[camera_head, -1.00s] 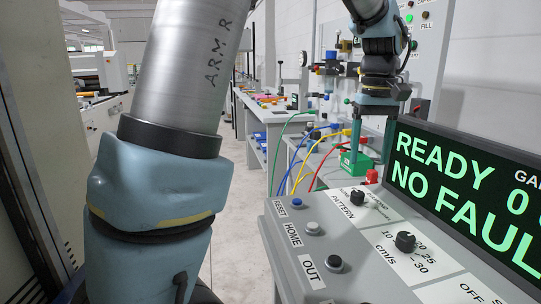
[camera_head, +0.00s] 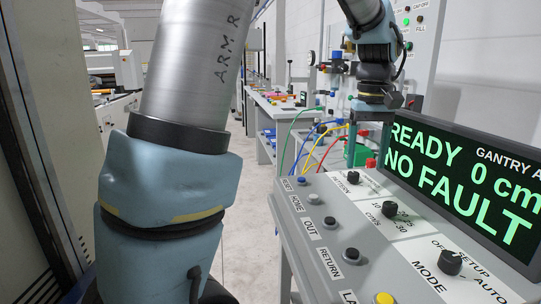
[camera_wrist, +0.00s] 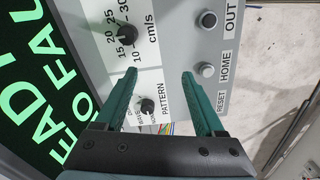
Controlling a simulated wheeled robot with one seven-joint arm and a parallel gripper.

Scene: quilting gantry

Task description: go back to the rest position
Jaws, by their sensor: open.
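My gripper (camera_head: 370,150) hangs over the far end of the grey control panel (camera_head: 345,235), its fingers pointing down. In the wrist view its two green fingers (camera_wrist: 158,76) are spread apart with nothing between them. Below them the panel shows the PATTERN knob (camera_wrist: 147,105), the speed knob (camera_wrist: 127,35), and the HOME button (camera_wrist: 205,69). I cannot tell the exact gap between fingertips and panel. My arm's large forearm fills the left of the head view.
A display (camera_head: 465,185) reading READY 0 cm, NO FAULT stands along the panel's right side. A workbench (camera_head: 275,115) stands farther back. Clear floor (camera_head: 237,215) runs left of the panel.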

